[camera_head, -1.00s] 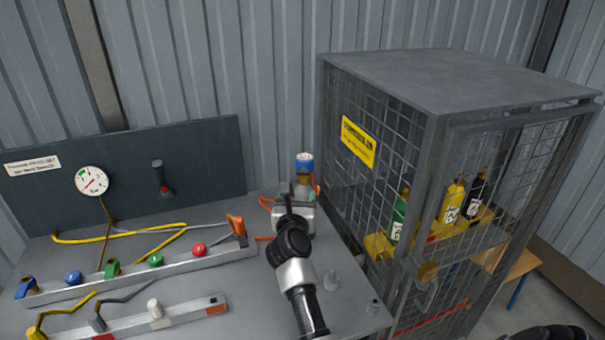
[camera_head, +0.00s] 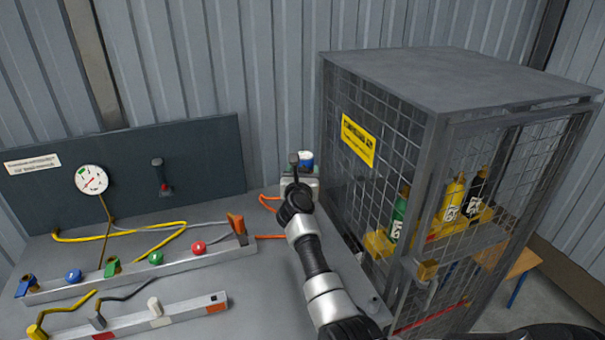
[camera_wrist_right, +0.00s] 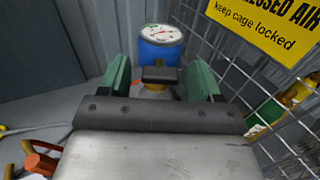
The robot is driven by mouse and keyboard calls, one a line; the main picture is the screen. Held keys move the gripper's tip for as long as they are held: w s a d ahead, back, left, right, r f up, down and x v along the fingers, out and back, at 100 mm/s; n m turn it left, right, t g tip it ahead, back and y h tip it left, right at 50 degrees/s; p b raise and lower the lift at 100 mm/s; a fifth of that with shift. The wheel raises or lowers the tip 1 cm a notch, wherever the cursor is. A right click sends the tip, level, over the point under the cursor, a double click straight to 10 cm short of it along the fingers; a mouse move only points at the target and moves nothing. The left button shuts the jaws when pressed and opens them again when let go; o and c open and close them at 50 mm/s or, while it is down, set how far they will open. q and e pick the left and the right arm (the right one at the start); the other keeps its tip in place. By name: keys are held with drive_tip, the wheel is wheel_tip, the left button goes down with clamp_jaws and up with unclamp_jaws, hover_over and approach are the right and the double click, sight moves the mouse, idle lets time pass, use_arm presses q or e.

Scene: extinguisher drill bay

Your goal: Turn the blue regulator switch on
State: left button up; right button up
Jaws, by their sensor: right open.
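The blue regulator (camera_head: 306,157) stands at the back right of the grey bench, beside the cage, mostly hidden behind my right gripper (camera_head: 294,162) in the head view. In the right wrist view the regulator (camera_wrist_right: 160,53) shows a blue body with a white dial on top. Its dark switch (camera_wrist_right: 159,74) sticks out toward me. My right gripper (camera_wrist_right: 160,80) is open, with one green finger left of the switch and one right of it. I cannot tell whether either finger touches it. My left gripper is not in view.
A mesh cage (camera_head: 375,200) with several bottles stands close on the right. A rail (camera_head: 130,275) with coloured knobs and loose hoses lies on the left of the bench (camera_head: 255,300). A dark panel (camera_head: 215,165) with a gauge (camera_head: 91,180) stands behind.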

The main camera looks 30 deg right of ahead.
drive_tip(key=shift+c, duration=0.5)
drive_tip(key=c, duration=0.8)
drive_tip(key=n+p, duration=1)
drive_tip(key=n, duration=0.7)
drive_tip(key=shift+n, duration=0.3)
drive_tip(key=shift+c, duration=0.2)
drive_tip(key=shift+f+n, duration=0.1)
drive_tip(key=shift+n, duration=0.2)
drive_tip(key=o, duration=0.9)
drive_tip(key=shift+o, duration=0.2)
drive_tip(key=shift+a, duration=0.1)
